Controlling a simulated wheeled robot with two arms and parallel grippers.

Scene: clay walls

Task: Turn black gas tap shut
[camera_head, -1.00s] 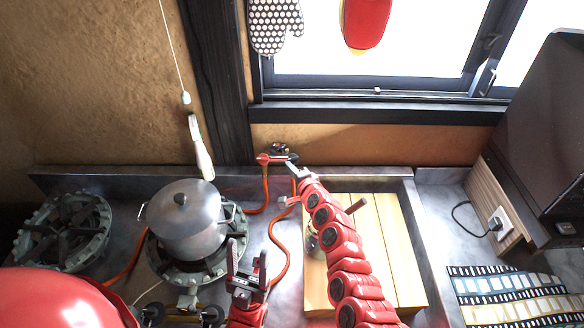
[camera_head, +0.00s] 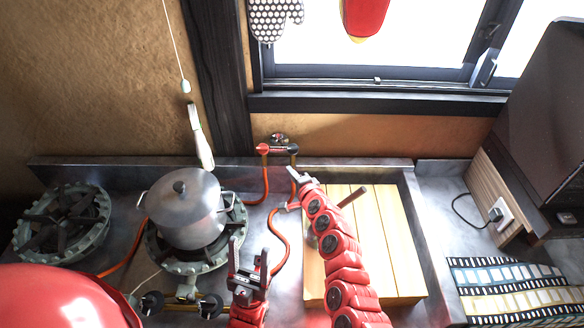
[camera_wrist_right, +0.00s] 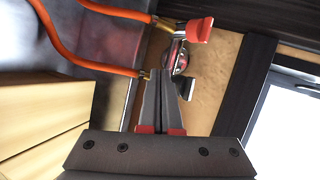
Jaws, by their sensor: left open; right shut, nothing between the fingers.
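The gas tap fitting (camera_head: 278,140) is on the clay wall below the window, with two orange hoses leading from it. In the right wrist view, a red handle (camera_wrist_right: 198,30) and a black handle (camera_wrist_right: 187,88) stick out from its metal body (camera_wrist_right: 176,58). The black handle is partly hidden behind my right fingertips. My right gripper (camera_head: 292,173) is shut and empty, just below and in front of the fitting; it also shows in the right wrist view (camera_wrist_right: 165,80). Contact with the black handle cannot be told. My left gripper (camera_head: 248,262) is open and empty, low beside the stove.
A lidded pot (camera_head: 186,210) stands on a gas burner, left of my left gripper. A second burner (camera_head: 62,222) is further left. A wooden board (camera_head: 385,235) lies under my right arm. An orange hose (camera_head: 276,225) runs between my grippers.

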